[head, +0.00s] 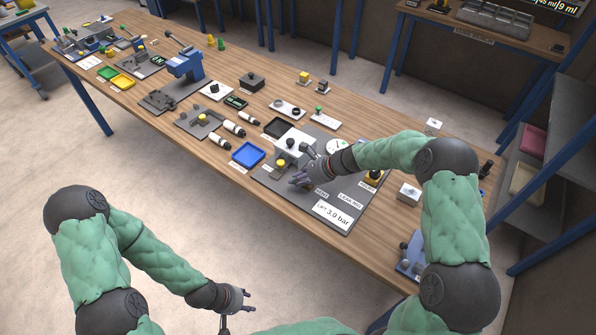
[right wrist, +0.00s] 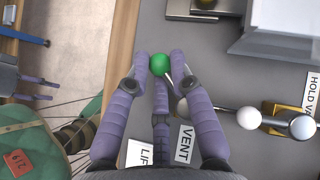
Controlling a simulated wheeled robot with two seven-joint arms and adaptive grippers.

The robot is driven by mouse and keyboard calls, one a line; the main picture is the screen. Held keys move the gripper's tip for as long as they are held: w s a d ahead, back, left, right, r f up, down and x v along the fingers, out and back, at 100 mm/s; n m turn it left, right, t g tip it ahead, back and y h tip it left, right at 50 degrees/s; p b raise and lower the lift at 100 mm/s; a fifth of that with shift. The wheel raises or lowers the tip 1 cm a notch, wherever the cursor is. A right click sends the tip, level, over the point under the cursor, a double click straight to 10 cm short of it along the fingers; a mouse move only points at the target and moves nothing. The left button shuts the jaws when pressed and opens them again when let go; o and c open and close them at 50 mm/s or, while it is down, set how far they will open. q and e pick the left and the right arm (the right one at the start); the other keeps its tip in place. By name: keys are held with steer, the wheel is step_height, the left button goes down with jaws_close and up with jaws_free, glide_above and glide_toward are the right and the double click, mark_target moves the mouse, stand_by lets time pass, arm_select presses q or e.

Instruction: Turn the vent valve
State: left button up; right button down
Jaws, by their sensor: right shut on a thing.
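The vent valve has a green ball knob (right wrist: 159,64) on a thin metal lever, beside the VENT label (right wrist: 185,144) on the grey panel (right wrist: 210,65). In the right wrist view, the fingers of my right gripper (right wrist: 160,70) are closed around the green knob. In the head view my right gripper (head: 302,178) is low over the grey panel (head: 268,178), and it hides the knob there. The VENT label (head: 322,192) lies just beside it. My left gripper (head: 238,312) is off the table at the front, its fingers apart and empty.
A round gauge (head: 337,146) and a "LIFT 3.0 bar" card (head: 333,214) are on the panel. A blue tray (head: 248,154) and several white bottles stand to its left.

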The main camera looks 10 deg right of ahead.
steer(key=shift+s+d+n+g+y+p, duration=0.1)
steer(key=shift+s+n+g+y+p, duration=0.2)
steer(key=shift+n+g+p, duration=0.55)
steer(key=n+g, duration=0.1)
steer(key=n, duration=0.2)
steer(key=shift+s+d+g+y, duration=0.15)
steer(key=shift+s+g+y, duration=0.15)
steer(key=shift+s+g, duration=0.05)
steer(key=shift+s+d+n+g, duration=0.1)
steer(key=shift+s+n+g, duration=0.05)
steer(key=shift+n+g, duration=0.4)
steer(key=shift+s+d+n+g, duration=0.1)
steer(key=shift+s+n+g, duration=0.05)
steer(key=shift+n+g, duration=0.4)
steer(key=shift+s+d+n+g, duration=0.15)
steer(key=shift+n+g, duration=0.25)
steer(key=shift+n, duration=0.3)
steer(key=shift+s+d+n+g, duration=0.1)
steer(key=shift+n+g, duration=0.3)
steer(key=shift+n, duration=0.25)
steer(key=c, duration=1.1)
jaws_free()
